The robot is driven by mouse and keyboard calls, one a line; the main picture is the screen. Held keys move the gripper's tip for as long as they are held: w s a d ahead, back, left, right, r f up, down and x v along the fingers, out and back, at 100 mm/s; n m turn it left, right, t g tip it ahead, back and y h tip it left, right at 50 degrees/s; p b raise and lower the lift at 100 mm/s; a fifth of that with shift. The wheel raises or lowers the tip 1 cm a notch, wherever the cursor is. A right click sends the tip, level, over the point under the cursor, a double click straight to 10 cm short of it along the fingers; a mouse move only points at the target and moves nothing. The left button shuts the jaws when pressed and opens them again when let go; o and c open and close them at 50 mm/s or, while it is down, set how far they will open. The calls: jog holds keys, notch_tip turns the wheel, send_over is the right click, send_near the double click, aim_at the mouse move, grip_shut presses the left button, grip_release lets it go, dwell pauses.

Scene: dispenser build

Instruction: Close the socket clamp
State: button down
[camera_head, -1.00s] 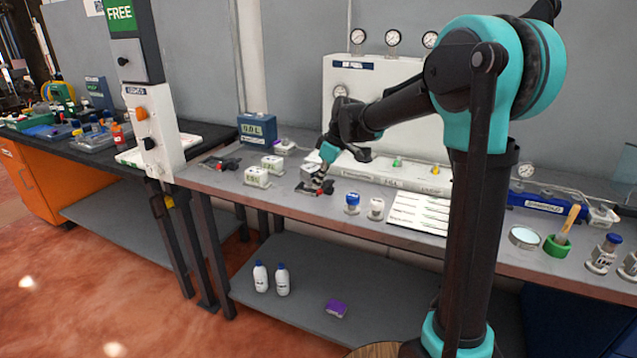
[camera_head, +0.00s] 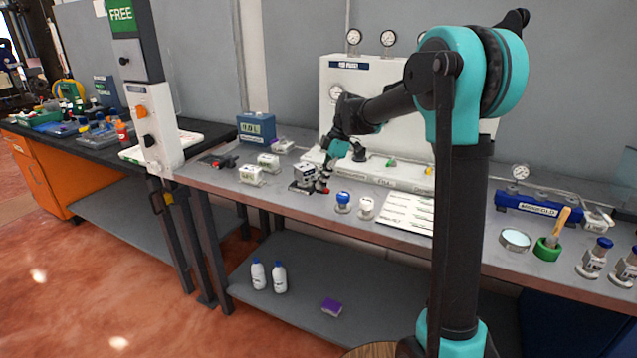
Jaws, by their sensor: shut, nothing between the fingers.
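The socket clamp (camera_head: 301,188) is a small dark fixture on the grey bench, left of centre. A pale grey block with dark marks (camera_head: 304,173) sits on it. The gripper partly hides that side, and I cannot tell the clamp's exact state. A similar dark fixture (camera_head: 217,161) lies further left on the bench.
Two white blocks (camera_head: 251,176) stand left of the clamp. A blue-capped jar (camera_head: 343,201) and a white-capped jar (camera_head: 366,208) stand to its right, before a white labelled sheet (camera_head: 406,213). A white gauge panel (camera_head: 400,105) rises behind. The bench front edge is close.

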jog(key=shift+w+d+n, duration=0.1)
jog(key=shift+d+n, duration=0.2)
jog(key=shift+n, duration=0.2)
jog(key=shift+w+d, duration=0.25)
jog(key=shift+d, duration=0.65)
jog(key=shift+w+d, duration=0.85)
jog(key=shift+d, duration=0.1)
jog(key=shift+w+d, duration=0.15)
jog(key=shift+r, duration=0.1)
